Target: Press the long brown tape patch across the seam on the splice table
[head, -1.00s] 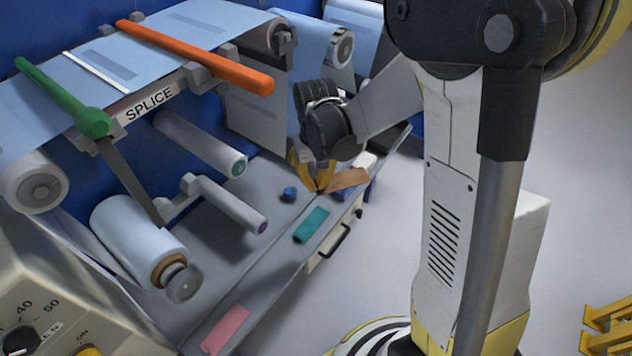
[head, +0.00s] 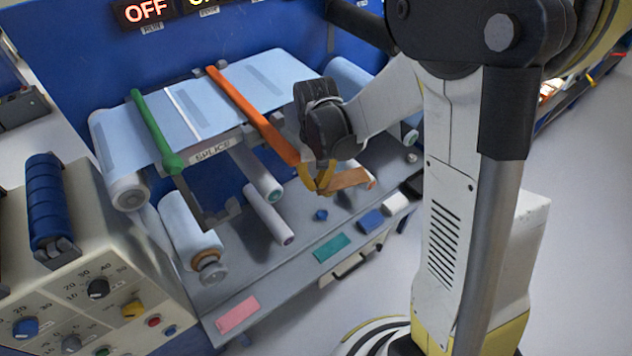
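My gripper (head: 318,187) is shut on the near end of the long brown tape patch (head: 348,179). The patch sticks out to the right of the fingers, above the grey shelf. The light-blue film on the splice table (head: 211,151) lies left of the gripper, with the seam (head: 183,112) showing as a thin white line across it. A green bar (head: 155,130) lies left of the seam, and an orange bar (head: 250,112) lies right of it. The near end of the orange bar is close beside my gripper.
Rollers (head: 268,214) hang under the table. A control console (head: 90,270) stands at left.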

